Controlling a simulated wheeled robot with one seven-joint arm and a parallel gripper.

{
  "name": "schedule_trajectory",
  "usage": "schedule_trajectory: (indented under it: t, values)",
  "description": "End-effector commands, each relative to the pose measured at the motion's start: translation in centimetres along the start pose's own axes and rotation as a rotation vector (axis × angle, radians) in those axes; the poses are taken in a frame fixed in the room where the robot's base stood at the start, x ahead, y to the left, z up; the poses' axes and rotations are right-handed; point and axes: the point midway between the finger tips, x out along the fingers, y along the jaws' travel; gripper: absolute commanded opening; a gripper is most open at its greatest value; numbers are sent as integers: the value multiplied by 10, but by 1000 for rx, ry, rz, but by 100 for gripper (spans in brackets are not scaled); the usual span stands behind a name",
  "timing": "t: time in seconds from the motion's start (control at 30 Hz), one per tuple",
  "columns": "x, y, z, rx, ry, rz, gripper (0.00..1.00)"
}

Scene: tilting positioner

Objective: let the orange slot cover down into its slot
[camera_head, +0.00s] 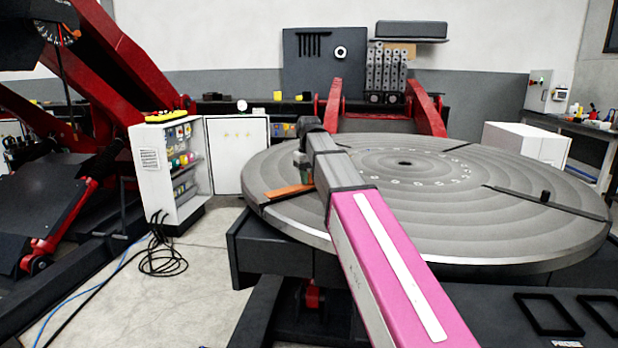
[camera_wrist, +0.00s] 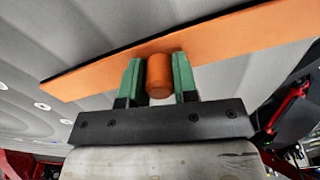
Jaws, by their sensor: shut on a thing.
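The orange slot cover (camera_wrist: 215,45) is a long flat bar with a round orange knob (camera_wrist: 159,76) in the wrist view. My gripper (camera_wrist: 159,80) is shut on that knob, with a green finger on each side. A dark line runs along the bar's upper edge in the wrist view; I cannot tell how far the bar sits in its slot. In the head view the cover (camera_head: 289,191) shows at the left side of the round grey turntable (camera_head: 430,225), beside my gripper (camera_head: 303,168). My arm hides the rest of the cover and most of the gripper there.
Another slot has a dark cover (camera_head: 545,203) with a black knob on the turntable's right side. A white control cabinet (camera_head: 170,170) stands left of the turntable, with black cables (camera_head: 160,258) on the floor. The turntable's middle is clear.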

Motion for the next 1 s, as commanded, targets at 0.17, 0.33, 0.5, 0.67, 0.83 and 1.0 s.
schedule_trajectory:
  t: [0.17, 0.33, 0.5, 0.67, 0.83, 1.0]
  values:
    - [6, 0, 0, 0, 0, 0, 0]
    - [12, 0, 0, 0, 0, 0, 0]
    - [17, 0, 0, 0, 0, 0, 0]
    - [23, 0, 0, 0, 0, 0, 0]
    - [24, 0, 0, 0, 1, 0, 57]
    - [24, 0, 0, 0, 0, 0, 57]
